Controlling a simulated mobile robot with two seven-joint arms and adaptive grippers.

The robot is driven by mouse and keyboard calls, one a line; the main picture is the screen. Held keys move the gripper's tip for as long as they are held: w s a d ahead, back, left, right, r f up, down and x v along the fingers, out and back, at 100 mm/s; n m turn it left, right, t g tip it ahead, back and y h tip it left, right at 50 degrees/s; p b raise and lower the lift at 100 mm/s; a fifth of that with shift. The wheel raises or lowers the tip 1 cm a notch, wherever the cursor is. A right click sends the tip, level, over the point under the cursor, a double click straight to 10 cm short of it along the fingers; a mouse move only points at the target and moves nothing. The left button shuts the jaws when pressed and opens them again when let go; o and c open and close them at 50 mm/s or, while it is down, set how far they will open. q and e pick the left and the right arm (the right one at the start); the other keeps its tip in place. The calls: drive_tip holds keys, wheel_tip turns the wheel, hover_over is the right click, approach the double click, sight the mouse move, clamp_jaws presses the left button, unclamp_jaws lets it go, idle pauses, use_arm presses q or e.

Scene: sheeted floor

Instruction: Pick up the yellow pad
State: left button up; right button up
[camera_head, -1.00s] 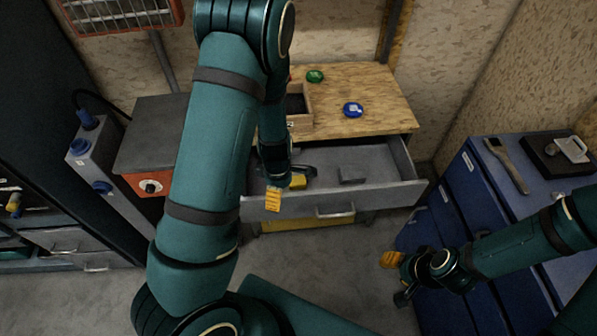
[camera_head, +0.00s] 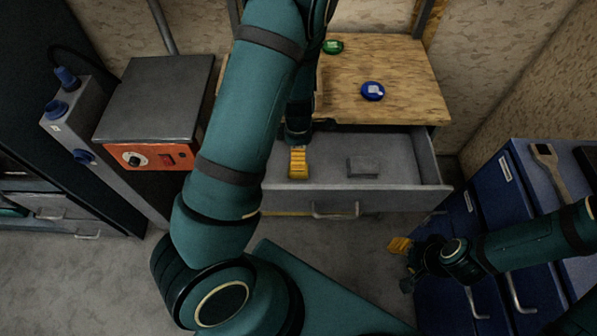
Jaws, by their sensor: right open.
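The yellow pad, seen a second ago in the open grey drawer (camera_head: 400,170), cannot be made out now; my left gripper covers that spot. My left gripper (camera_head: 299,160) is over the left part of the drawer. One yellow-faced finger shows, pointing toward the drawer front. Its other finger is not clear, so I cannot tell whether it is open or holds anything. My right gripper (camera_head: 403,265) is open and empty, low at the right, in front of the blue cabinet (camera_head: 483,190).
A grey block (camera_head: 363,167) lies in the drawer. On the wooden top (camera_head: 405,75) are a blue round item (camera_head: 373,91) and a green one (camera_head: 333,47). A grey-and-orange box (camera_head: 160,105) stands left. A wrench (camera_head: 550,170) lies on the blue cabinet.

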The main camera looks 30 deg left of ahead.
use_arm(q)
wheel_tip(320, 180, down, 5)
drive_tip(key=shift+w+f+b, duration=0.1)
drive_tip(key=shift+w+b, duration=0.05)
drive_tip(key=shift+b, duration=0.5)
wheel_tip(320, 180, down, 5)
drive_tip(key=shift+w+d+f+b, duration=0.1)
drive_tip(key=shift+w+d+b, duration=0.05)
drive_tip(key=shift+b, duration=0.8)
drive_tip(key=c, duration=1.4)
drive_tip(key=shift+o, duration=0.2)
wheel_tip(320, 180, up, 9)
drive_tip(key=p, duration=0.3)
drive_tip(key=shift+r, duration=0.55)
